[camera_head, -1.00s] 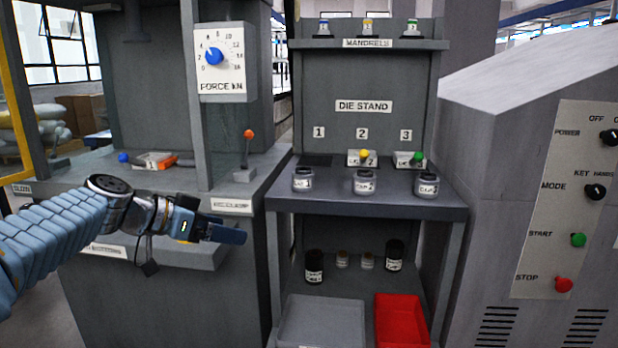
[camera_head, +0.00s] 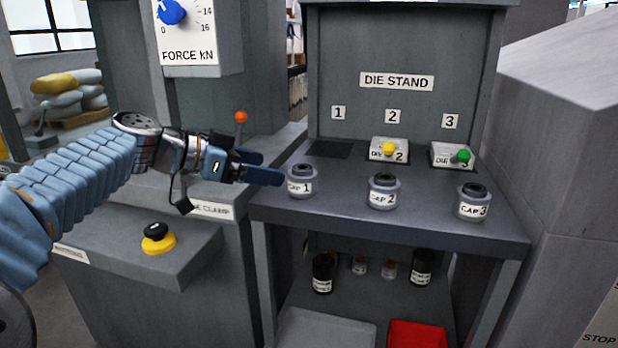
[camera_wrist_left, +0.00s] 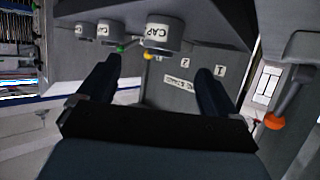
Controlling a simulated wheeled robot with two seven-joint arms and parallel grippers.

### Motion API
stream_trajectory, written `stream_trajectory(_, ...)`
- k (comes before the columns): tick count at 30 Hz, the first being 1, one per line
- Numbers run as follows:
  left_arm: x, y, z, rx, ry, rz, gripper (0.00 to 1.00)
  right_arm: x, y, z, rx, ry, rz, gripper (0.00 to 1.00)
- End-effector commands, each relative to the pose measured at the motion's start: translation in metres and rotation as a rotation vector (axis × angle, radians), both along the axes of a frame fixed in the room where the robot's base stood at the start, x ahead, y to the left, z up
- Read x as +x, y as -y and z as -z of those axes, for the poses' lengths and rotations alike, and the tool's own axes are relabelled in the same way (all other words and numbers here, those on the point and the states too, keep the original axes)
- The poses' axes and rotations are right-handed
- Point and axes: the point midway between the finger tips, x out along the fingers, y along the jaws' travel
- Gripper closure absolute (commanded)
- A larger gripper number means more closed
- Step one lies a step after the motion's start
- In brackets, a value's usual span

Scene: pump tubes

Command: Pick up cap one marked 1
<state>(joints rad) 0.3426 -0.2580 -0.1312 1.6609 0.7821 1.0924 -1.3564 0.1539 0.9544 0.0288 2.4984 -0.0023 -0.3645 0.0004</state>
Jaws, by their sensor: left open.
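Cap one (camera_head: 301,181) is a grey cylinder with a dark top and a white label reading CAP 1. It stands upright at the left end of the die stand shelf (camera_head: 400,226). My left gripper (camera_head: 272,168) is open and empty, with its fingers pointing at cap one from the left, close to it. In the left wrist view, the caps appear upside down, and the nearest cap (camera_wrist_left: 163,35) shows above and between the two open fingers (camera_wrist_left: 158,78). Its number is not readable there. My right gripper is not in view.
Cap 2 (camera_head: 384,191) and cap 3 (camera_head: 473,202) stand farther right on the shelf. Behind them are die 2 (camera_head: 389,150) and die 3 (camera_head: 452,156); slot 1 (camera_head: 330,149) is an empty dark patch. A lever with an orange knob (camera_head: 241,117) stands behind my left gripper.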

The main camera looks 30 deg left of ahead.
Motion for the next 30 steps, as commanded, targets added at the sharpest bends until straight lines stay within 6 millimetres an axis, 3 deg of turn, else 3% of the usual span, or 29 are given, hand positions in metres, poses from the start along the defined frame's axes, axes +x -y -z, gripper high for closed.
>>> stream_trajectory(6,0.037,0.023,0.017,-0.002,-0.003,0.003,0.07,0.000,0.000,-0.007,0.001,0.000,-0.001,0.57)
stream_trajectory(14,0.058,0.034,0.026,-0.002,-0.004,0.001,0.07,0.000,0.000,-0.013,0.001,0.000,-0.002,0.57)
stream_trajectory(21,0.089,0.050,0.039,-0.002,-0.004,0.002,0.07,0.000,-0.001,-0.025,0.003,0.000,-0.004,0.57)
stream_trajectory(30,0.095,0.054,0.044,0.000,-0.001,0.000,0.07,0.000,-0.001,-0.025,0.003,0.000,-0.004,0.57)
